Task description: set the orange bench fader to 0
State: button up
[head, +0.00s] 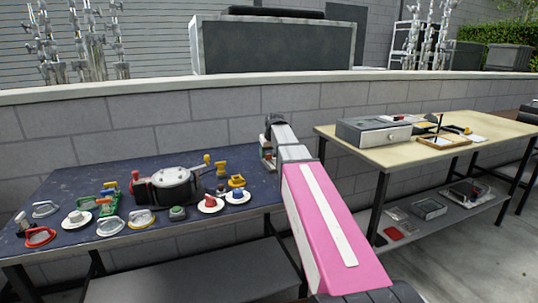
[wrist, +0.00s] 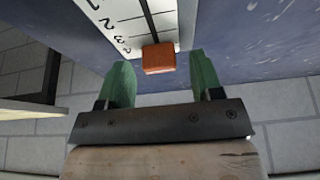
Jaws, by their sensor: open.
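The orange fader knob (wrist: 158,57) shows in the wrist view, at the near end of a white scale plate (wrist: 128,17) with black lines and digits. The digits look turned over, and the 0 mark is not in view. My gripper (wrist: 161,66) is open, with one green finger on each side of the knob and visible gaps to both. I cannot tell how deep the fingers reach around it. In the head view my gripper (head: 268,150) is at the right end of the dark blue bench (head: 80,180); my arm hides the fader there.
A tan table (head: 440,150) with a grey drawer box (head: 373,132) stands to the right. A brick wall runs behind the bench.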

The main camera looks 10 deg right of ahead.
aim_at(275, 166)
jog(key=shift+w+f, duration=0.1)
jog(key=shift+f, duration=0.2)
grip_shut()
jog(key=s, duration=0.2)
jog(key=s+d, duration=0.1)
jog(key=s, duration=0.5)
jog(key=shift+s+d, duration=0.2)
jog(key=shift+d, duration=0.1)
grip_release()
jog(key=shift+r, duration=0.1)
